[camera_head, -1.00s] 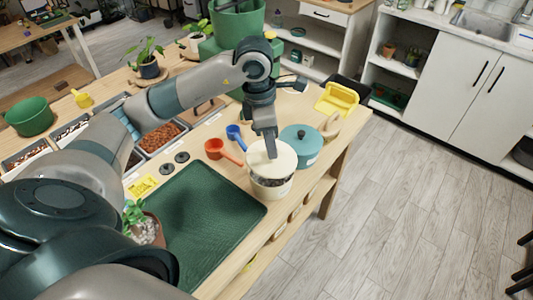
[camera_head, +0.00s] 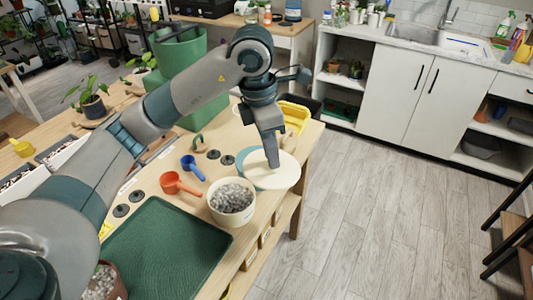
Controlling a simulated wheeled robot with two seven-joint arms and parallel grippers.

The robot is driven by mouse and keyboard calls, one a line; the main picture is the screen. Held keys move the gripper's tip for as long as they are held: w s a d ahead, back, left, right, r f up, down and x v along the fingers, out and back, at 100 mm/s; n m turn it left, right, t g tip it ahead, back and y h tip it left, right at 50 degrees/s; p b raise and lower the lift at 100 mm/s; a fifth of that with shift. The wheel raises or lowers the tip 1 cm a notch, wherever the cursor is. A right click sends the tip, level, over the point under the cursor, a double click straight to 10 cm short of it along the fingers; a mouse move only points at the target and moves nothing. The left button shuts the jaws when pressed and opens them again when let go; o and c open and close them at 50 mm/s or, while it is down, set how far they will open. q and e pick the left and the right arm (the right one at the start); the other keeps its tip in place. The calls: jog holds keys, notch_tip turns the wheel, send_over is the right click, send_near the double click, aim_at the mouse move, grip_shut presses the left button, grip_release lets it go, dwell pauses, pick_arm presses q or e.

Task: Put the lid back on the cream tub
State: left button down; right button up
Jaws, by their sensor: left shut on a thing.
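The cream tub (camera_head: 232,204) stands open on the wooden table, filled with grey gravel. The round cream lid (camera_head: 287,173) is to its upper right, away from the tub's mouth. My left gripper (camera_head: 272,160) points down and is shut on the lid near its middle; its fingers hide the grip point. The lid overlaps a teal tub (camera_head: 250,162) and covers most of it; I cannot tell whether they touch. My right gripper is not in view.
A dark green mat (camera_head: 160,250) lies left of the cream tub. An orange scoop (camera_head: 172,184) and a blue scoop (camera_head: 190,165) lie behind it. A yellow container (camera_head: 295,114) stands beyond the teal tub. The table's right edge is close to the lid.

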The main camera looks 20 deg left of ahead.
aim_at(269, 173)
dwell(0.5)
pick_arm(q)
jog(key=m, duration=0.1)
jog(key=s+f+m, duration=0.1)
jog(key=m, duration=0.2)
jog(key=shift+s+d+f+m+g, duration=0.15)
jog(key=shift+f+m+g, duration=0.25)
jog(key=m, duration=0.1)
jog(key=s+f+m, duration=0.1)
jog(key=m, duration=0.1)
jog(key=shift+f+m, duration=0.1)
jog(key=shift+m, duration=0.2)
jog(key=s+f+m+g+y, duration=0.1)
jog(key=s+f+m, duration=0.5)
jog(key=m, duration=1.1)
jog(key=shift+s+f+m+g, duration=0.15)
jog(key=shift+m+g, duration=0.15)
jog(key=shift+g, duration=0.3)
jog(key=shift+a, duration=0.2)
